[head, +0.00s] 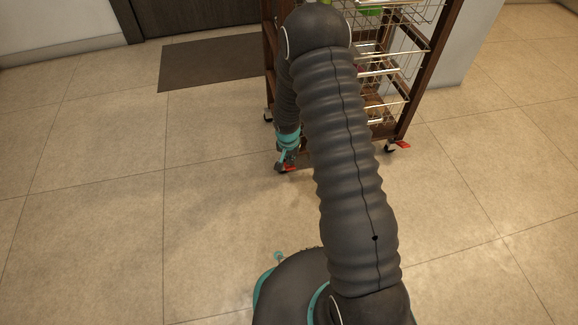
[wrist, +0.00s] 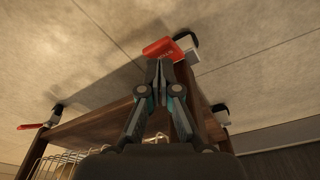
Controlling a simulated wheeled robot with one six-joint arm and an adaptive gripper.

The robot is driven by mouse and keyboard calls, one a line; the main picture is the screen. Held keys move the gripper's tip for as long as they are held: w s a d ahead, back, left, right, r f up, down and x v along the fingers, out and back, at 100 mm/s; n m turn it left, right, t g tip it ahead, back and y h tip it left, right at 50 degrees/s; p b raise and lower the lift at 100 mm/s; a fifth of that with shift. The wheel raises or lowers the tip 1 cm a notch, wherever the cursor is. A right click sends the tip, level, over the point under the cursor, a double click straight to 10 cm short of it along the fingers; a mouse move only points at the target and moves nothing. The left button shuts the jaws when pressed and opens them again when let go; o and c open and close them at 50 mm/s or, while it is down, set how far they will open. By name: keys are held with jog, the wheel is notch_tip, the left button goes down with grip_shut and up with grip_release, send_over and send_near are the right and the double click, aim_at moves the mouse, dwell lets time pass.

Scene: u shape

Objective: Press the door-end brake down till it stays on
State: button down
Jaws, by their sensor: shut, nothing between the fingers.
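A wheeled cart with a dark wood frame (head: 424,75) stands ahead of me. Its near left caster, on the side toward the door, has a red brake lever (head: 290,168); the lever also shows in the wrist view (wrist: 160,48), sticking out from a black wheel (wrist: 186,41). My gripper (head: 287,161) points down at this lever with its fingers shut and empty. In the wrist view the fingertips (wrist: 161,64) overlap the lever's edge; I cannot tell whether they touch. The lever's tilt is unclear. The near right caster has another red lever (head: 403,145).
Wire baskets (head: 383,68) fill the cart. A dark door (head: 190,12) and a brown mat (head: 212,62) lie behind at left. A third caster (head: 268,117) stands at the far left of the cart. The tiled floor (head: 100,180) is clear on both sides.

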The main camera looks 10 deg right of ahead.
aim_at(290, 167)
jog(key=shift+f, duration=0.15)
jog(key=shift+f+b, duration=0.4)
jog(key=shift+f, duration=2.2)
jog(key=shift+r+p, duration=2.75)
jog(key=shift+r, duration=1.75)
